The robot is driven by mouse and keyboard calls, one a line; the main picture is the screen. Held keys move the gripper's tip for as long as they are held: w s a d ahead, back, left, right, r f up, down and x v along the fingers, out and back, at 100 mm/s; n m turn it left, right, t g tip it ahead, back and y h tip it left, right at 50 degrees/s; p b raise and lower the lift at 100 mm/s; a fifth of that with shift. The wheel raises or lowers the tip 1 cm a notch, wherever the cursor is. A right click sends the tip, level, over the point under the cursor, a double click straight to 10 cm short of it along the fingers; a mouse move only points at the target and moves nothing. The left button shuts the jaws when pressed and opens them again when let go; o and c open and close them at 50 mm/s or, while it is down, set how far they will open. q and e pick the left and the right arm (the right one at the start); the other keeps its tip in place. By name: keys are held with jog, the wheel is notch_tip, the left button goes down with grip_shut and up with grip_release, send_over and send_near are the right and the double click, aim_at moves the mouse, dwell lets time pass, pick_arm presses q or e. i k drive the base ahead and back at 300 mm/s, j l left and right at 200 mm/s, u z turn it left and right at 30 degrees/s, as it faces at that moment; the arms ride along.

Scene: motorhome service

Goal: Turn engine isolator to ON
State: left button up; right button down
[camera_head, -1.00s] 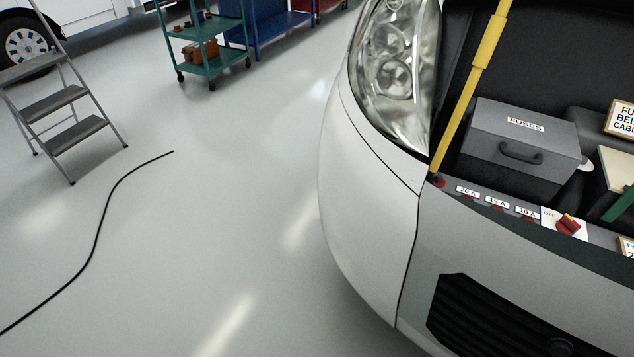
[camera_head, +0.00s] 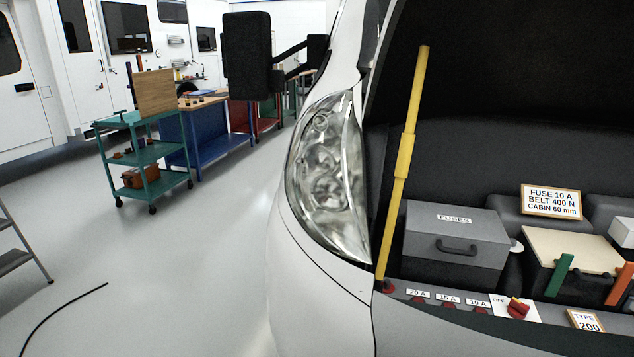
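The engine isolator is a red rotary knob (camera_head: 518,308) with a yellow mark, on a white plate (camera_head: 500,301) at the front edge of the open engine bay. The plate reads OFF at its left; any other lettering is hidden or too small to read. The knob's exact pointing direction is hard to tell at this size. Neither of my grippers shows in the head view.
A yellow prop rod (camera_head: 403,165) stands left of a grey FUSES box (camera_head: 455,243). Red fuses labelled 20 A, 15 A and 10 A (camera_head: 478,303) line the front ledge. The headlight (camera_head: 327,175) is further left. Left floor is mostly clear, with a black cable (camera_head: 66,304) and step stool (camera_head: 14,258).

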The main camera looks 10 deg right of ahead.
aim_at(516, 308)
jog(key=z, duration=1.7)
